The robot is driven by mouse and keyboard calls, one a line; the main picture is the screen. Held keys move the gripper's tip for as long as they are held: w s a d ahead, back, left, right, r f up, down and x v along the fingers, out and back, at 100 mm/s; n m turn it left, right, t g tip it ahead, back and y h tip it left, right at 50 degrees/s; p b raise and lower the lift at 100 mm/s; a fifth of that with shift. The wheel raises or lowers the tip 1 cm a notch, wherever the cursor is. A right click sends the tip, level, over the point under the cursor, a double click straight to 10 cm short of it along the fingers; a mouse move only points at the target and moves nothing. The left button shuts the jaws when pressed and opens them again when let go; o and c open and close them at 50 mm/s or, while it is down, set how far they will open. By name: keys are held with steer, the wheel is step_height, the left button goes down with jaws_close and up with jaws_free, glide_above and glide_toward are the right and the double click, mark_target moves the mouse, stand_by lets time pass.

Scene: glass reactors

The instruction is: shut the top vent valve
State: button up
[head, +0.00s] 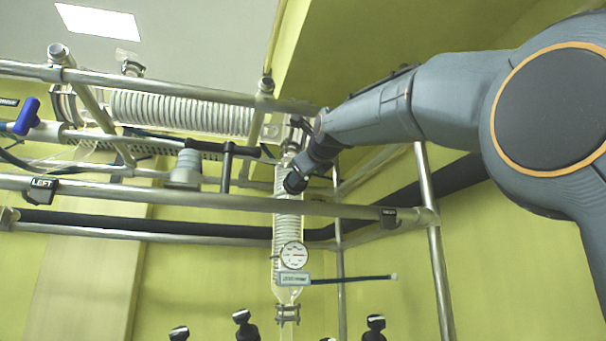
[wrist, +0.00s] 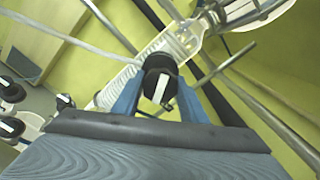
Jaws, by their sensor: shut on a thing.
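In the wrist view my gripper (wrist: 160,98) has its two blue fingers closed on either side of a round black valve knob (wrist: 158,62). The knob has a white mark on its face, which runs nearly upright in the picture with a slight tilt. Clear glass tubing shows just behind the knob. In the head view my arm reaches from the right to the top of the upright coiled glass column (head: 288,235). My wrist covers the knob there, and the fingertips cannot be made out. Which way the valve's passage stands cannot be told.
Metal rails cross in front, one with a LEFT label (head: 42,184). A horizontal glass coil condenser (head: 180,113) lies at upper left, near a blue-handled valve (head: 27,116). A round gauge (head: 293,255) hangs on the column. Several black knobs stand below. Yellow-green walls close the back.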

steer(key=m, duration=0.5)
steer(key=shift+m+p, duration=0.35)
steer(key=shift+m, duration=0.05)
stand_by(0.4)
steer(key=o, duration=1.1)
steer(key=shift+c, duration=0.2)
steer(key=b+v, duration=0.4)
steer(key=v, duration=0.3)
steer(key=shift+s, duration=0.4)
steer(key=shift+d, duration=0.15)
